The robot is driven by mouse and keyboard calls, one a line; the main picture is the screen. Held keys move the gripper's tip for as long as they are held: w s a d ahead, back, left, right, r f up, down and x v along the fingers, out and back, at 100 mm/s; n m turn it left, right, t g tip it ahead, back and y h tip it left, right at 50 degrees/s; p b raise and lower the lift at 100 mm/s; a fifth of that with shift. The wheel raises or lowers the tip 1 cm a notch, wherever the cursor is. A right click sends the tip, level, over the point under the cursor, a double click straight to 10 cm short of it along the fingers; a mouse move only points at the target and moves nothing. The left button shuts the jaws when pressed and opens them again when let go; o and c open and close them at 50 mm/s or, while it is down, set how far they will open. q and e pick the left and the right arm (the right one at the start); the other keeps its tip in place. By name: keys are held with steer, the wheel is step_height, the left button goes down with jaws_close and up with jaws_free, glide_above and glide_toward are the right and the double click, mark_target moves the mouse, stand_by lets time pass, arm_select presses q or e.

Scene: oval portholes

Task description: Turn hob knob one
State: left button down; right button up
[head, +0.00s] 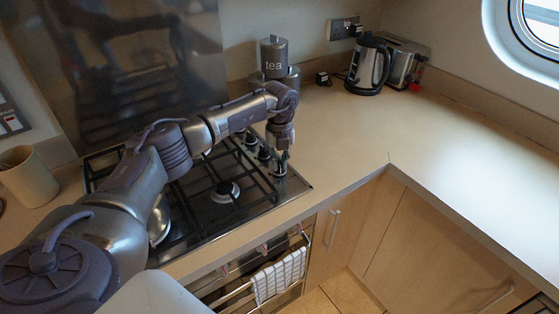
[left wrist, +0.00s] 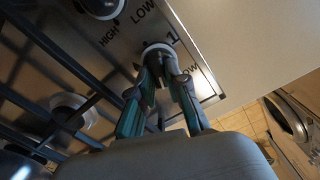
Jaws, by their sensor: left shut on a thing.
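The hob (head: 200,215) is a steel plate with black pan grates, set into the worktop. Its knobs stand in a row along the right side. Hob knob one (left wrist: 157,48) is round with a pale collar, next to a printed "1" and "LOW" in the left wrist view. My left gripper (left wrist: 163,68) is shut on this knob, with a fingertip on each side. In the head view my left gripper (head: 281,163) points down over the hob's right front corner and partly hides the knob. My right gripper is not in view.
Another knob (head: 264,154) stands close behind the gripper. A tea canister (head: 273,55), a kettle (head: 368,66) and a toaster (head: 404,62) stand at the back. A towel (head: 279,275) hangs on the oven rail. The worktop (head: 440,140) to the right is clear.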

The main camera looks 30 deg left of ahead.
mark_target(280, 164)
arm_select(q)
steer(key=shift+r, duration=0.1)
stand_by(0.4)
steer(key=c, duration=1.1)
jaws_free()
steer(key=shift+c, duration=0.2)
step_height(280, 164, up, 12)
